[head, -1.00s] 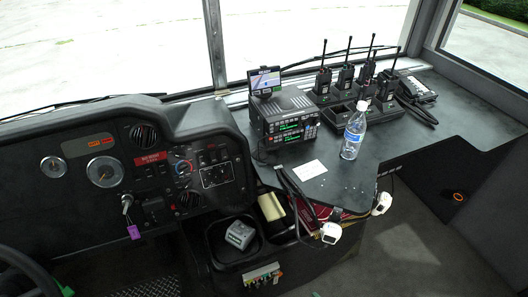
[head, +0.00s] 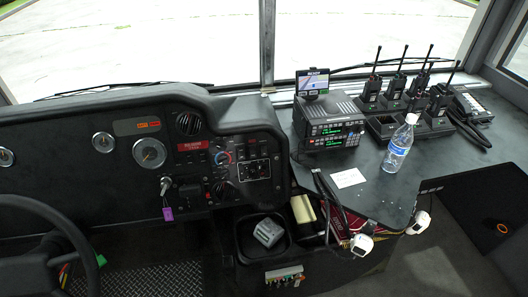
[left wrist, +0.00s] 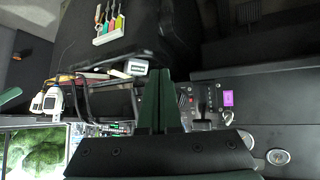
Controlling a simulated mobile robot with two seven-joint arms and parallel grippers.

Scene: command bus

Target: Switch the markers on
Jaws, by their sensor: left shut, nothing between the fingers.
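The black dashboard (head: 120,185) carries a switch panel with white markings (head: 256,169), next to a round climate knob (head: 222,157). Small rocker switches (head: 193,159) sit left of the knob. The labels are too small to read, so I cannot tell which switch is for the markers. In the left wrist view the dashboard controls (left wrist: 205,98) appear turned, right of my left gripper (left wrist: 159,74). That gripper is shut and empty, its dark green fingers together, apart from the controls. My right gripper is in neither view.
A steering wheel (head: 42,212) is at lower left. A key with a purple tag (head: 168,214) hangs from the dashboard. On the right counter stand a radio unit (head: 333,132), a water bottle (head: 399,147) and several handheld radios (head: 393,88). A bin (head: 244,248) sits below.

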